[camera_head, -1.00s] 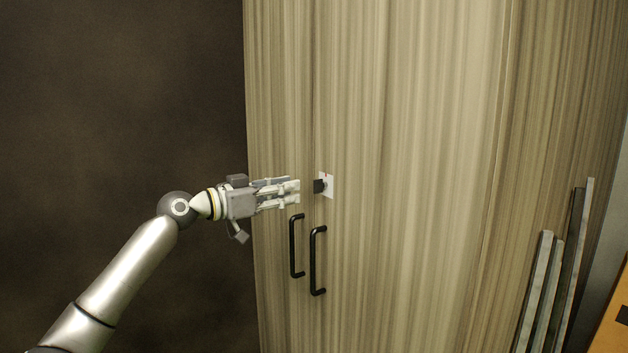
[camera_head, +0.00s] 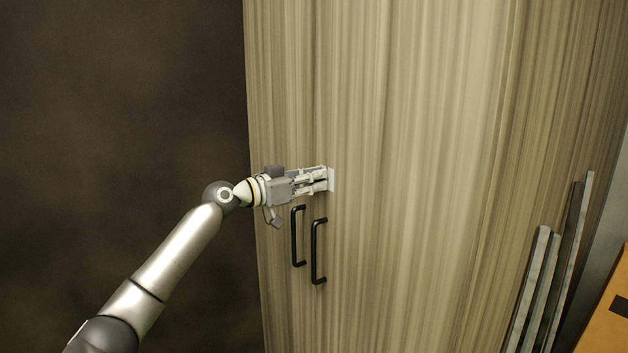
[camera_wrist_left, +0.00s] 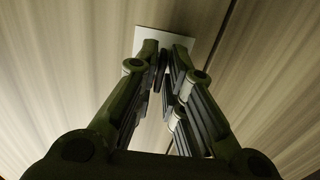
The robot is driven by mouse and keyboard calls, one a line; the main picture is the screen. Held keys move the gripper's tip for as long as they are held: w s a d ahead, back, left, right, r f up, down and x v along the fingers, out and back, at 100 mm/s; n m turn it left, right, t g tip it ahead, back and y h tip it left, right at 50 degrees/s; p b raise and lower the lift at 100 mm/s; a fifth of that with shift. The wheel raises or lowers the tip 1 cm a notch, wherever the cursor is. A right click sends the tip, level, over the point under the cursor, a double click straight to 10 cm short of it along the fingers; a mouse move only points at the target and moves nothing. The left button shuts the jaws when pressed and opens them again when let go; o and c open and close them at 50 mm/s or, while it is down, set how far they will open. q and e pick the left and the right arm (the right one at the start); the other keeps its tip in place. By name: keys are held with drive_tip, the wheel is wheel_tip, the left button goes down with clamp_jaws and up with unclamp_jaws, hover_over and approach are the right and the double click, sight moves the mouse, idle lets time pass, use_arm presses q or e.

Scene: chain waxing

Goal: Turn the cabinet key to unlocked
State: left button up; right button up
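The tall wood-grain cabinet (camera_head: 420,150) has a small pale lock plate (camera_head: 331,179) on its front, above the handles. My left gripper (camera_head: 324,178) is at the plate, with its fingers on either side of the dark key. In the left wrist view, the key (camera_wrist_left: 162,66) shows as a dark upright shape between the fingertips, in front of the pale plate (camera_wrist_left: 165,37). The fingers are apart, and I see no clear grip on the key. The fingers hide most of the key in the head view. My right gripper is not in view.
Two black bar handles, the left one (camera_head: 297,236) and the right one (camera_head: 317,251), are just below my left gripper. Several long bars (camera_head: 545,275) lean at the right. An orange surface (camera_head: 606,325) is at the lower right. The space left of the cabinet looks clear.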

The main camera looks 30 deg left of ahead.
use_arm(q)
clamp_jaws()
drive_tip(key=shift+a+n+p, duration=0.15)
drive_tip(key=shift+n+p, duration=4)
drive_tip(key=shift+n, duration=4.75)
drive_tip(key=shift+f, duration=0.1)
drive_tip(key=o, duration=0.5)
unclamp_jaws()
